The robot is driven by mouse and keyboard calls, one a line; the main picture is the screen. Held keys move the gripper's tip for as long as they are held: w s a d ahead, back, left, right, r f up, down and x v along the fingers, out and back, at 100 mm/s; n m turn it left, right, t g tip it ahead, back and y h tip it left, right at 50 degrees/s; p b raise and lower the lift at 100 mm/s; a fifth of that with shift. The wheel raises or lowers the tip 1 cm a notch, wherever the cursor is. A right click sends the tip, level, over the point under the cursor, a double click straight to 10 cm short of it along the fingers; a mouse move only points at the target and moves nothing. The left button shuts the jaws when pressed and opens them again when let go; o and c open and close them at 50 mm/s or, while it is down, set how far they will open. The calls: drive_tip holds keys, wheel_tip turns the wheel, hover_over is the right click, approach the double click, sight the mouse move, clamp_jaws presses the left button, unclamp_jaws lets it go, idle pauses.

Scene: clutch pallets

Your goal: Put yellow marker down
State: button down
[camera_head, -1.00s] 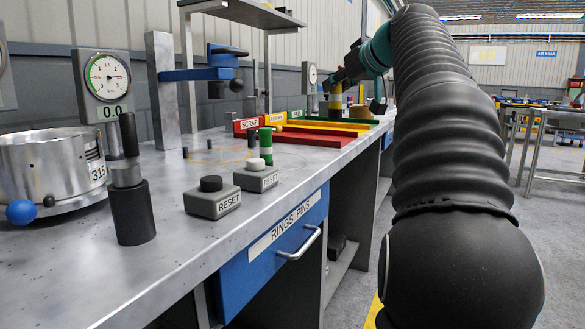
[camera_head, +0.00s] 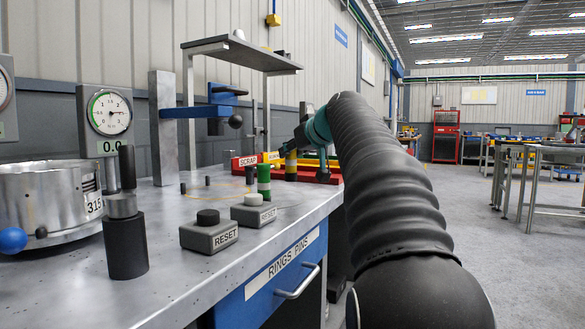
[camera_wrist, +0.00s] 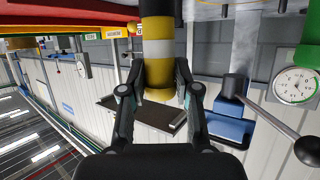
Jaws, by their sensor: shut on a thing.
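The yellow marker is a cylinder with yellow, white and dark bands, shown in the wrist view (camera_wrist: 157,50) and, small, in the head view (camera_head: 291,166). My gripper (camera_wrist: 158,88) is shut around its yellow end, with one finger on each side. In the head view my gripper (camera_head: 303,145) is at the far part of the bench, by the red tray (camera_head: 323,177). The marker is upright there, close to the bench top. Whether its lower end touches the surface cannot be told.
A green-and-white marker (camera_head: 264,181) and a small dark pin (camera_head: 249,175) stand left of the held marker. Bare bench (camera_head: 165,215) lies between.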

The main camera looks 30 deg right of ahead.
sight(294, 164)
drive_tip(key=shift+f+b, duration=0.5)
drive_tip(key=shift+f, duration=1.35)
drive_tip(key=shift+f, duration=0.15)
drive_tip(key=c, duration=0.8)
unclamp_jaws()
drive_tip(key=shift+c, duration=0.2)
drive_tip(key=shift+r, duration=0.2)
drive_tip(key=v, duration=1.2)
